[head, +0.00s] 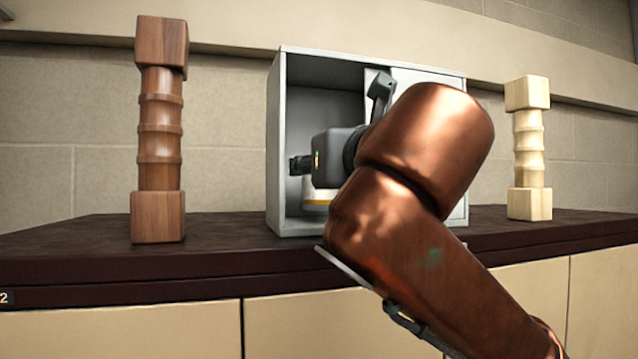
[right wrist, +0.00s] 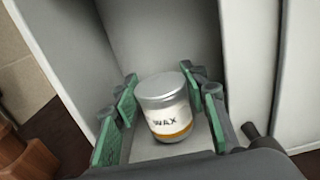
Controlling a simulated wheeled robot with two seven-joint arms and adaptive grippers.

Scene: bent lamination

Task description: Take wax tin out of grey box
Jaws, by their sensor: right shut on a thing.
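The wax tin (right wrist: 165,112) is a small white jar with a silver lid, a "WAX" label and an orange band. It is inside the grey box (head: 273,150), which stands on the counter with the left part of its front open. My right gripper (right wrist: 157,100) reaches into this opening with its green-padded fingers on both sides of the tin, shut on it. In the head view the tin (head: 315,192) shows only partly under the gripper. I cannot tell whether it touches the box floor. My left gripper is in neither view.
A dark wood turned post (head: 160,130) stands left of the box and a pale one (head: 528,150) to the right. A light front panel (right wrist: 252,60) closes the box's right part beside my gripper. The dark counter (head: 70,240) is clear at far left.

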